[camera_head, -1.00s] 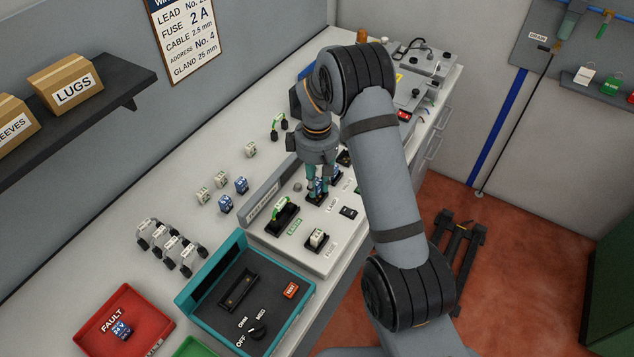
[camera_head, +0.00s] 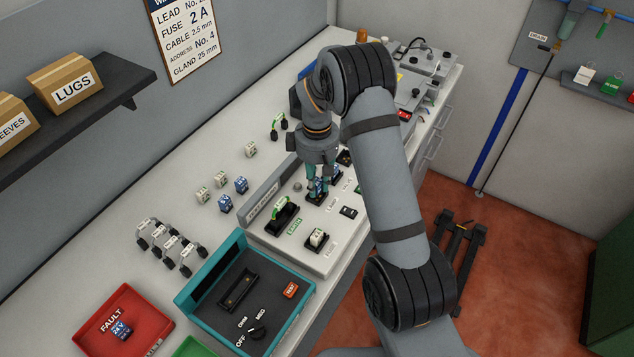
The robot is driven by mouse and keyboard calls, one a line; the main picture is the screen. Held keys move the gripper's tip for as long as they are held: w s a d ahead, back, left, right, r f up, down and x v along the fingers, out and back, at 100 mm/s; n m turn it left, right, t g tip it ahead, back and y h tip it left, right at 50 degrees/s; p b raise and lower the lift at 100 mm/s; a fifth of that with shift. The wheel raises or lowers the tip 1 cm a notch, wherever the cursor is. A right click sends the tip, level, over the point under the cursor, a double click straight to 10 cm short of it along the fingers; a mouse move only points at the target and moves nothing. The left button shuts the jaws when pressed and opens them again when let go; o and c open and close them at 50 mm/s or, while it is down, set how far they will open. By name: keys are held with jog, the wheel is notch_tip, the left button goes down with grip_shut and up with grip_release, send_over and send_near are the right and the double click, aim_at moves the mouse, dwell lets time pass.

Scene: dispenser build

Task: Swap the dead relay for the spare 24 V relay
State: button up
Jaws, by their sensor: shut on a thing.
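My gripper (camera_head: 317,180) points down over the panel and is shut on a blue relay (camera_head: 319,190). The relay is at a dark socket on the panel (camera_head: 335,223); whether it is fully seated I cannot tell. Another blue relay (camera_head: 336,173) stands just right of my gripper, partly hidden by it and the arm. A blue relay marked 24 V (camera_head: 121,330) lies in the red FAULT tray (camera_head: 153,312) at lower left. Two more blue relays, one (camera_head: 241,184) behind the other (camera_head: 225,203), stand on the bench left of the panel.
White relay-like blocks (camera_head: 203,194) stand near the blue ones. The bench's left strip is mostly clear.

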jog(key=shift+f+b, duration=0.85)
dwell(1.2)
jog(key=shift+s+f, duration=0.1)
jog(key=shift+s, duration=0.05)
dwell(0.4)
jog(key=o, duration=1)
jog(key=shift+f, duration=0.1)
jog(key=shift+o, duration=0.3)
jog(key=o, duration=0.5)
